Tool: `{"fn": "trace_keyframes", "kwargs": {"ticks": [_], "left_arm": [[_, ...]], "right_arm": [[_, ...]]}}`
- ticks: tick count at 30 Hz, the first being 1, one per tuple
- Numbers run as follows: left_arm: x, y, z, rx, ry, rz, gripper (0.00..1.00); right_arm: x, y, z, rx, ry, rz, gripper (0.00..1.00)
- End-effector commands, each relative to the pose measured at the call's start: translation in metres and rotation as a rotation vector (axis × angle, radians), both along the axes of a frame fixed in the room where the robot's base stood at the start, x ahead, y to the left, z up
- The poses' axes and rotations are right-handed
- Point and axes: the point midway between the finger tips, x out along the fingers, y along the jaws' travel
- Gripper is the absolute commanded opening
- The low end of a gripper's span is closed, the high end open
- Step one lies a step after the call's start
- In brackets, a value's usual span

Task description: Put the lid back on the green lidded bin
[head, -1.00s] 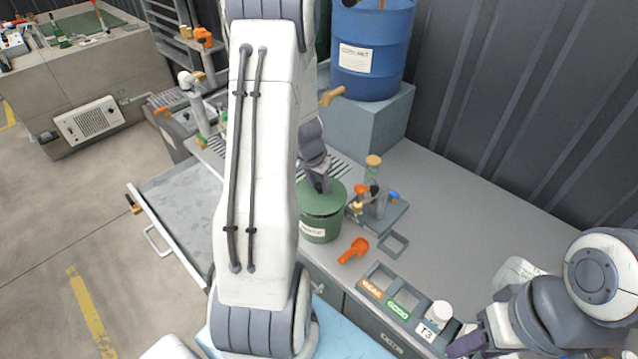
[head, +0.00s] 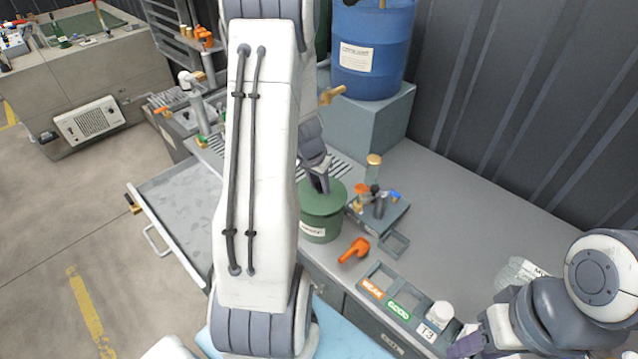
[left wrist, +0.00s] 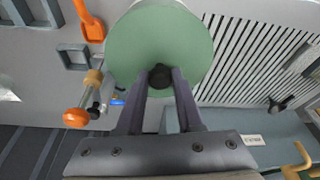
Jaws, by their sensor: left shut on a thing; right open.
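The green lidded bin (head: 318,228) stands on the grey counter in the head view, with a white label on its front. Its round green lid (left wrist: 160,45) lies over the bin's top; from these views I cannot tell whether it is fully seated. My left gripper (left wrist: 160,78) is above the lid with its two fingers shut on the lid's dark knob (left wrist: 160,76). My left arm hides part of the bin's left side in the head view. My right gripper (head: 468,350) is low at the right, open and partly cut off by the frame edge.
An orange handle-like piece (head: 354,250) lies right of the bin. A grey rack with small fittings (head: 385,212) and a glass jar (head: 373,170) stand behind it. A sorting tray (head: 397,300) holds a white jar (head: 440,313). A blue drum (head: 372,50) stands at the back.

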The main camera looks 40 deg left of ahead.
Motion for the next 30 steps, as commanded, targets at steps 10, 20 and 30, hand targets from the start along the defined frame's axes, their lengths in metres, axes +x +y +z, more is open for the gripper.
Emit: {"fn": "trace_keyframes", "kwargs": {"ticks": [10,20,30], "left_arm": [[0.0002,0.0001,0.0003,0.000,-0.001,-0.001,0.00],[0.0002,0.0000,-0.0007,0.000,0.000,-0.001,0.00],[0.0001,-0.0001,-0.0035,0.000,0.000,0.000,0.00]], "right_arm": [[0.0000,0.0000,-0.0021,0.000,0.000,0.000,0.47],[0.0000,0.0000,-0.0033,0.000,0.000,0.000,0.47],[0.0000,0.0000,-0.0093,0.000,0.000,0.000,0.47]]}}
